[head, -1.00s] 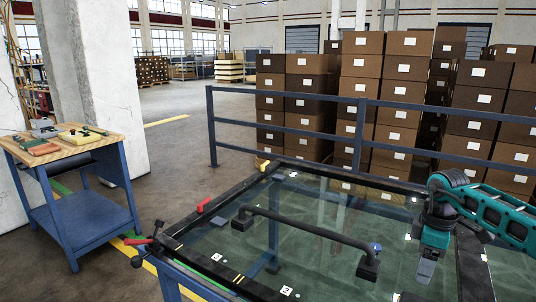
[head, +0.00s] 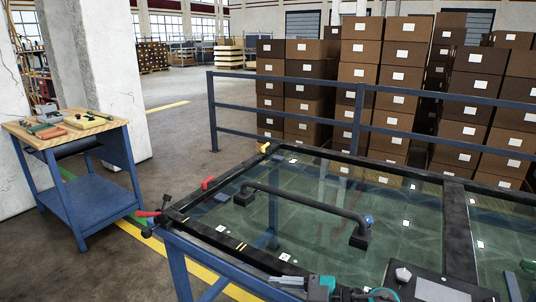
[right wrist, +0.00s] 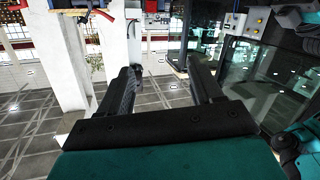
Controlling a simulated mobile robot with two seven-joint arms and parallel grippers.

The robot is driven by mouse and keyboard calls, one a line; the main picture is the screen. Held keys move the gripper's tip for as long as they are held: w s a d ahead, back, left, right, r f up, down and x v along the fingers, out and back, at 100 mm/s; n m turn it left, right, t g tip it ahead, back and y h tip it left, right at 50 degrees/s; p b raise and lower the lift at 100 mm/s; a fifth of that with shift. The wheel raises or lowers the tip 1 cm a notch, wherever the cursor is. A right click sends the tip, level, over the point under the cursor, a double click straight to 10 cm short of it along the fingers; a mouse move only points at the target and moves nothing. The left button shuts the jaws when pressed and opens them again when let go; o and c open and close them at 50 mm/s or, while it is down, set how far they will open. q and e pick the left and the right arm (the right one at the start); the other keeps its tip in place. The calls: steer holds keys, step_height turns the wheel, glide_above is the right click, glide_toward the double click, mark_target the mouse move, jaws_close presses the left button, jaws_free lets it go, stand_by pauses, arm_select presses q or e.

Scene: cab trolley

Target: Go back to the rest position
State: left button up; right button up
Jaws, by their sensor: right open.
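My right gripper (head: 285,281) is low at the bottom of the head view, pointing left over the near edge of the glass-topped frame (head: 215,236). In the right wrist view its two fingers (right wrist: 160,88) stand apart with nothing between them. Beyond them are the tiled floor and a white pillar. My left gripper is not in view.
A black bar handle (head: 305,205) lies on the glass. Red (head: 207,183) and yellow (head: 262,147) clamps sit on the frame's left side. A wooden-topped blue cart (head: 70,135) stands left. A blue railing (head: 285,133) and stacked cartons (head: 385,90) are behind. Floor is free between cart and railing.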

steer(key=s+d+f+m+t+h, duration=0.6)
steer(key=s+d+f+m+h, duration=0.8)
steer(key=s+d+m, duration=0.1)
steer(key=shift+s+d+f+t, duration=0.3)
steer(key=shift+s+t, duration=0.1)
steer(key=shift+s, duration=0.2)
